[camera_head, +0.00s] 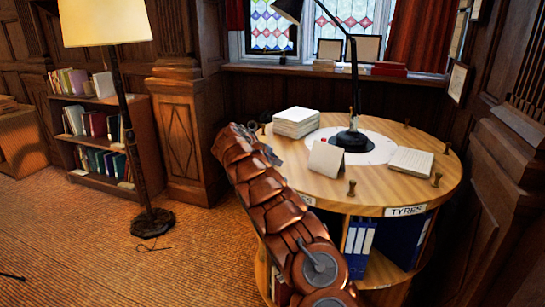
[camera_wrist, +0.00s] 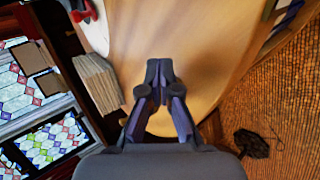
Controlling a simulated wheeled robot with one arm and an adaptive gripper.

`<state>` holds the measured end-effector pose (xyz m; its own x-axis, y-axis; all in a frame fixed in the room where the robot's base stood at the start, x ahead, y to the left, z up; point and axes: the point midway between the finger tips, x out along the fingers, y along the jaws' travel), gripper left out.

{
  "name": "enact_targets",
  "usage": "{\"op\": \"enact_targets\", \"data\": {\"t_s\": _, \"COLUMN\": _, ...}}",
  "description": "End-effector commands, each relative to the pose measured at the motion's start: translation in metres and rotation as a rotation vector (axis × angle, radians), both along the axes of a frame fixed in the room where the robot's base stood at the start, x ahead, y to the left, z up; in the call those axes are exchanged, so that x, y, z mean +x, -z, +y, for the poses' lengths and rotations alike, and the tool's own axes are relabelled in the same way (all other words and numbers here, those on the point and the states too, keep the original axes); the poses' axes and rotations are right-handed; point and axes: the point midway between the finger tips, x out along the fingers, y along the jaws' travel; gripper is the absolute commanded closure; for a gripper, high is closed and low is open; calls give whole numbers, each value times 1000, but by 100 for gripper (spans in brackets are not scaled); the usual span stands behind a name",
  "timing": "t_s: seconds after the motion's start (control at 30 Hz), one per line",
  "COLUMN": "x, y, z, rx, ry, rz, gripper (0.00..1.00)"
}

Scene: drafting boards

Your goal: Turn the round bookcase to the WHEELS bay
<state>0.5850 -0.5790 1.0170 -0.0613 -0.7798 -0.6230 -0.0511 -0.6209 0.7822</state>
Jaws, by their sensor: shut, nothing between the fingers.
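The round bookcase (camera_head: 440,190) stands at the right of the head view, with a light wooden top and a ring of short wooden pegs (camera_head: 351,187) near its rim. Its visible front bay has a TYRES label (camera_head: 405,211) and blue binders (camera_head: 358,245). Another label (camera_head: 308,201) is mostly hidden by my arm; I cannot read it. No WHEELS label shows. My gripper (camera_wrist: 160,68) is shut and empty, over the wooden top in the wrist view; I cannot tell whether it touches. In the head view it is largely hidden by my arm, at the top's left edge.
On the top are a paper stack (camera_head: 296,122), a black desk lamp (camera_head: 351,138), a white card (camera_head: 325,158) and a notepad (camera_head: 410,161). A floor lamp (camera_head: 152,222) and a low bookshelf (camera_head: 100,183) stand left.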

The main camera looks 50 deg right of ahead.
Motion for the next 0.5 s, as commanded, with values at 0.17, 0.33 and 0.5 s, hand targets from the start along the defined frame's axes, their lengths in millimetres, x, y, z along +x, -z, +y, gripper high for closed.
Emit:
{"op": "enact_targets", "data": {"t_s": 0.17, "x": 9, "y": -2, "z": -1, "rx": 2, "ry": 11, "rz": -1, "gripper": 100}}
{"op": "enact_targets", "data": {"t_s": 0.33, "x": 16, "y": -2, "z": -4, "rx": 3, "ry": 25, "rz": -1, "gripper": 100}}
{"op": "enact_targets", "data": {"t_s": 0.5, "x": 28, "y": -6, "z": -6, "rx": 3, "ry": 28, "rz": -10, "gripper": 100}}
